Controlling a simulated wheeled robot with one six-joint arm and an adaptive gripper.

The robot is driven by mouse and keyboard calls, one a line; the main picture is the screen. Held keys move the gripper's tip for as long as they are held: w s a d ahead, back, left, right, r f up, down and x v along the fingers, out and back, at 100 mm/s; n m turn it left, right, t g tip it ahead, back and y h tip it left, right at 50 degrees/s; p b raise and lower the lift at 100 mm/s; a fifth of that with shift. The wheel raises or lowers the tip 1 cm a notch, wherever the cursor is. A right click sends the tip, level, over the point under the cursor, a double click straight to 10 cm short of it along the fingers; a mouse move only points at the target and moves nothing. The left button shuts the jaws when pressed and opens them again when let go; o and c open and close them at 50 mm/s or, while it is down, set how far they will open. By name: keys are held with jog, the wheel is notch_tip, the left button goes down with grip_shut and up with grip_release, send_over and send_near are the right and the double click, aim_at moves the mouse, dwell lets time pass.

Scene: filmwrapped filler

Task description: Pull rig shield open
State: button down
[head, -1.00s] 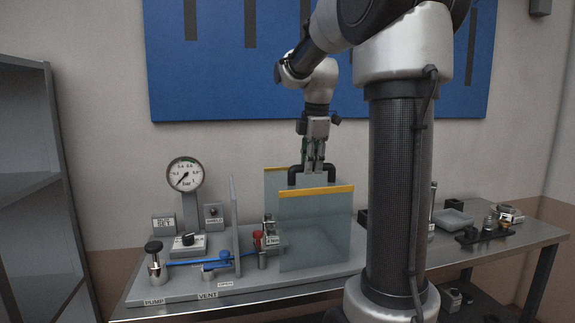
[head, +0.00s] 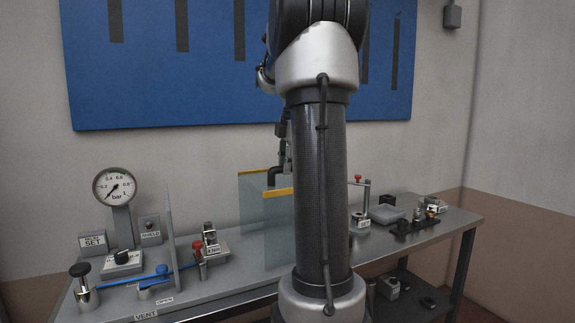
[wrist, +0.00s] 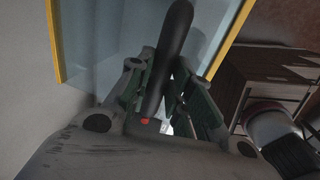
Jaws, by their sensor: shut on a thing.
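The rig shield (head: 278,228) is a clear box with yellow top edges, standing on the bench plate right of the red-knobbed valve. Its right part is hidden behind my arm. Its black handle (head: 272,178) shows just left of my arm. In the wrist view the shield's clear panel (wrist: 100,35) has yellow edges, and the dark handle bar (wrist: 176,35) runs between the fingers. My gripper (wrist: 167,75) is shut on this handle. In the head view my arm mostly hides the gripper.
Left on the plate are a pressure gauge (head: 114,187), a pump knob (head: 80,270), a blue lever (head: 160,271), an upright clear panel (head: 171,235) and a red-knobbed valve (head: 197,246). Bare plate lies between valve and shield.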

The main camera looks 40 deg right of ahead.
jog(key=c, duration=1.3)
grip_release()
jog(key=shift+r, duration=0.15)
notch_tip(320, 180, up, 12)
jog(key=s, duration=0.2)
jog(key=shift+a+f, duration=0.25)
jog(key=shift+a, duration=0.1)
jog(key=shift+s, duration=0.1)
